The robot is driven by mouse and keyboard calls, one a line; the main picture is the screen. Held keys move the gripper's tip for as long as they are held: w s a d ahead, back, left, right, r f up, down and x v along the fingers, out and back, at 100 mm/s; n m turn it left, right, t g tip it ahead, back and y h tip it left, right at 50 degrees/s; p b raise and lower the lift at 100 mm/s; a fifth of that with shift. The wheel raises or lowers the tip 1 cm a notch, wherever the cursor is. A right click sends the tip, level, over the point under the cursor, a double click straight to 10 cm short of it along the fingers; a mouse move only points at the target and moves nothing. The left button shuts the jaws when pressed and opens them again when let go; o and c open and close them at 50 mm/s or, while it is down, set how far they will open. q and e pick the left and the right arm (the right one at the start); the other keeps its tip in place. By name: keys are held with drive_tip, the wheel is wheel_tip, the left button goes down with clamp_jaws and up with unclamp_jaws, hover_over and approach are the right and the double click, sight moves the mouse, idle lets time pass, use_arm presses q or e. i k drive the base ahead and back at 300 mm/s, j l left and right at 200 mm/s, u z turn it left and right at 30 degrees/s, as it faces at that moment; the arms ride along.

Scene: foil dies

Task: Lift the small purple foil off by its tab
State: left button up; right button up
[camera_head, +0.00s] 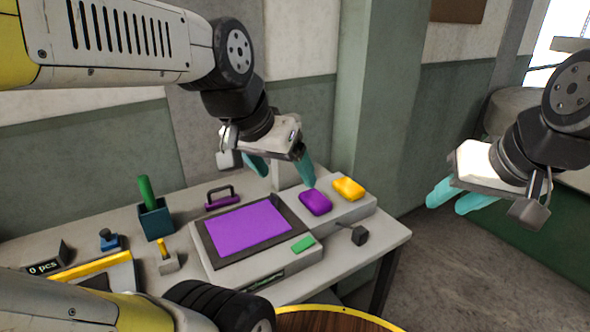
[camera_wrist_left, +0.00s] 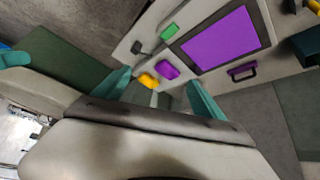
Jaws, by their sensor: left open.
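A flat purple rectangle (camera_head: 248,230) lies in a dark frame on the grey machine; it also shows in the left wrist view (camera_wrist_left: 217,40). A small rounded purple pad (camera_head: 315,202) sits right of it, and shows between my fingers in the left wrist view (camera_wrist_left: 168,70). I cannot make out a tab on either. My left gripper (camera_head: 283,170) is open and empty, above and behind the small purple pad, apart from it. My right gripper (camera_head: 458,197) hangs far right, away from the table, with nothing visible in it; its finger gap is unclear.
A yellow pad (camera_head: 348,188) sits beside the purple pad. A green pad (camera_head: 303,244) and a dark knob (camera_head: 359,235) are at the machine's right. A purple-based handled block (camera_head: 222,198) stands behind. A blue holder (camera_head: 156,219) with a green stick stands left.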

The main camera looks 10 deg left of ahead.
sight(234, 231)
drive_tip(key=u, duration=1.15)
